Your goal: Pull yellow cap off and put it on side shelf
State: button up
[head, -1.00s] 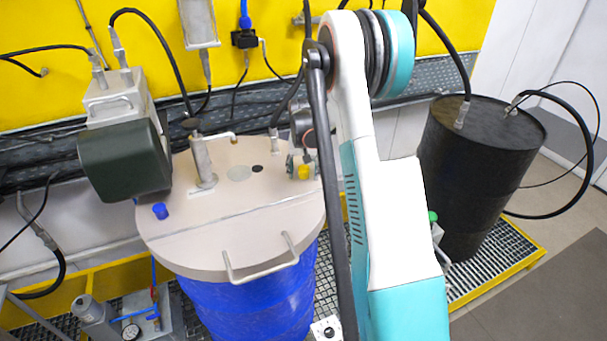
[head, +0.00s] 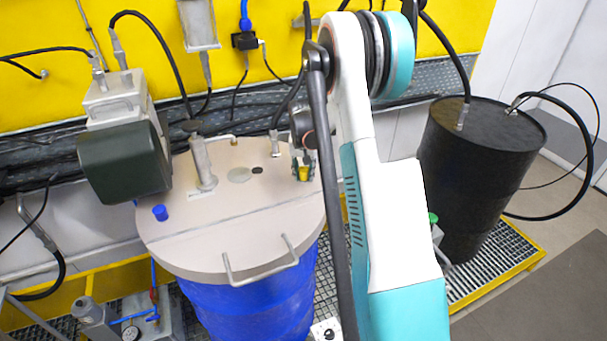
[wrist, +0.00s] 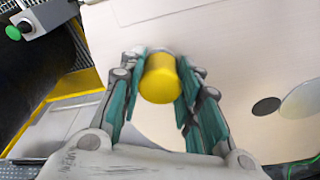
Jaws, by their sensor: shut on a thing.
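The yellow cap (wrist: 159,80) is between the two teal fingers of my gripper (wrist: 160,95) in the wrist view. The fingers are shut on its sides. In the head view my gripper (head: 303,172) is over the right part of the beige drum lid (head: 205,240), and a bit of the yellow cap (head: 304,174) shows between the fingers. The cap's far end is hidden, so I cannot tell whether it still touches its fitting. The side shelf cannot be made out for certain in either view.
A blue cap (head: 160,212) sits on the lid's left part. A dark green motor (head: 125,162) stands behind it, and a metal pipe fitting (head: 203,165) rises from the lid. A lid handle (head: 261,258) is at the front. A black drum (head: 478,165) stands at right.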

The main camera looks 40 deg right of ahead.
aim_at(305, 168)
jog(key=shift+r+p, duration=1)
jog(key=shift+r, duration=1.7)
jog(key=shift+s+f, duration=0.1)
